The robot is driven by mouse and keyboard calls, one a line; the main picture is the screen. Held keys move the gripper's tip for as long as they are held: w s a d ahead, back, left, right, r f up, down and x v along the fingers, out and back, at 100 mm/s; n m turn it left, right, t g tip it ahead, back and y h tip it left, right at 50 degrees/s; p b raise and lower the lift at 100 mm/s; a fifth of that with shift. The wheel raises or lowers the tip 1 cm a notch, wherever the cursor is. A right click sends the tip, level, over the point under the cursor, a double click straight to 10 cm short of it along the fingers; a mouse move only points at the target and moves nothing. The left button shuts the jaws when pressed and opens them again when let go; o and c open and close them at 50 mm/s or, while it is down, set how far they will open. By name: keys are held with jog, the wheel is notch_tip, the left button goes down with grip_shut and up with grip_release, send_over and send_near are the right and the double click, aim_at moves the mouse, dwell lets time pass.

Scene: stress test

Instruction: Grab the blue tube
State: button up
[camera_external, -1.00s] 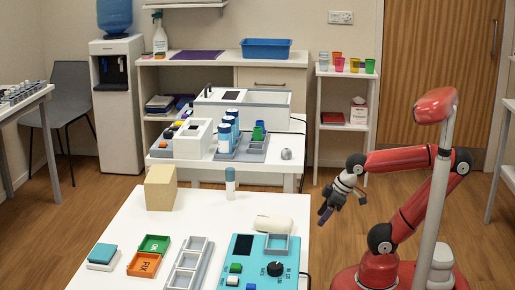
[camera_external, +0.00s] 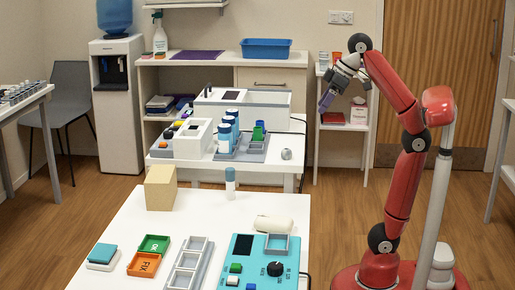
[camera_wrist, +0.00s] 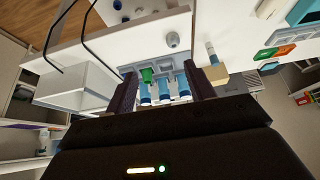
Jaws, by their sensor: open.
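Three blue and white tubes (camera_external: 225,138) stand upright in a grey rack (camera_external: 254,150) on the back table. The wrist view shows these tubes (camera_wrist: 164,92) side by side, between and beyond my fingers, with their lower parts hidden by my gripper body. I cannot tell which one is meant. A white tube with a teal cap (camera_external: 230,184) stands alone on the front table. My gripper (camera_external: 325,101) is open and empty, raised in the air to the right of the back table and apart from the tubes. In the wrist view my gripper (camera_wrist: 160,72) has its fingers apart.
A green cup (camera_external: 258,132) stands in the rack, right of the tubes. White devices (camera_external: 193,140) stand to their left and behind. A grey knob-like object (camera_external: 286,154) lies at the table's right. A beige block (camera_external: 160,187) and teal control box (camera_external: 262,250) occupy the front table.

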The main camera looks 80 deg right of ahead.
jog(key=w+d+p, duration=0.1)
jog(key=w+d, duration=0.4)
jog(key=w, duration=0.3)
jog(key=m+h+p, duration=0.1)
jog(key=m+p, duration=0.1)
send_near(262, 122)
jog(key=shift+t, duration=0.3)
jog(key=x, duration=0.3)
jog(key=b+x, duration=0.1)
jog(key=x, duration=0.2)
jog(key=a+x, duration=0.1)
jog(key=x, duration=0.2)
jog(key=shift+a+f+b, duration=0.1)
jog(key=shift+f+b, duration=0.2)
jog(key=shift+b, duration=0.1)
jog(key=c, duration=1)
jog(key=shift+c, duration=0.2)
jog(key=shift+r, duration=0.15)
